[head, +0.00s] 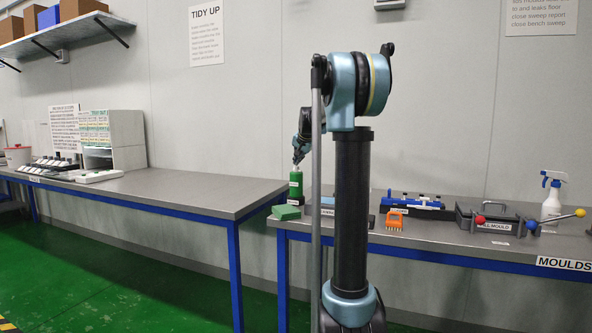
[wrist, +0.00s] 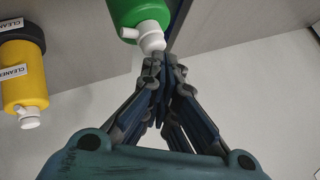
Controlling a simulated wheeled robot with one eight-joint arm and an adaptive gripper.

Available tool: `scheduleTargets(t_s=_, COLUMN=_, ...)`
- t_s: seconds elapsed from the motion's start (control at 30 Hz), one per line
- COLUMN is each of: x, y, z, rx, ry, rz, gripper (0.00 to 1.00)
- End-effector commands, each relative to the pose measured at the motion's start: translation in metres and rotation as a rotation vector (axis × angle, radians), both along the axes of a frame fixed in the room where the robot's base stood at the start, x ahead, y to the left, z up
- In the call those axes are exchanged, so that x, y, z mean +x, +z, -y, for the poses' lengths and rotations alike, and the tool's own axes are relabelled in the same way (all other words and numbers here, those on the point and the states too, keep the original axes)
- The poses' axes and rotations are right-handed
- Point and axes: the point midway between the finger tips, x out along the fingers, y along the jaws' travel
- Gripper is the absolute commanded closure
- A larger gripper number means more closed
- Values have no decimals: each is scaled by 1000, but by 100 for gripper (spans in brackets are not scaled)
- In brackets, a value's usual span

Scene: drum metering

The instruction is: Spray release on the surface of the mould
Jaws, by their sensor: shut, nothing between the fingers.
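My gripper (wrist: 160,62) is shut and empty. Its fingertips are at the white nozzle of an upright green bottle (wrist: 133,12); I cannot tell whether they touch it. In the head view my gripper (head: 298,160) is just above the white top of the green bottle (head: 296,187), which stands at the left end of the moulds bench. A dark mould (head: 500,219), its label partly reading "MOULD", lies on the right of that bench. A blue mould-like fixture (head: 410,201) lies left of it. A white spray bottle (head: 552,195) with a blue trigger stands behind the dark mould. No label reading "release" is legible.
A yellow bottle (wrist: 24,72) labelled cleaner shows in the wrist view. A green block (head: 286,212) and an orange brush-like item (head: 394,220) lie near the bench's front edge. My arm hides part of this bench. The left bench (head: 190,187) is largely clear.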

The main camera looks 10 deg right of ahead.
Motion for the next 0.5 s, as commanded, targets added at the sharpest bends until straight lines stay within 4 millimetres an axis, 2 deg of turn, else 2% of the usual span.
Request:
scheduleTargets(t_s=0.2, x=0, y=9, z=0, rx=0, ry=0, rz=0, gripper=100)
scheduleTargets(t_s=0.5, x=0, y=10, z=0, rx=0, ry=0, rz=0, gripper=100)
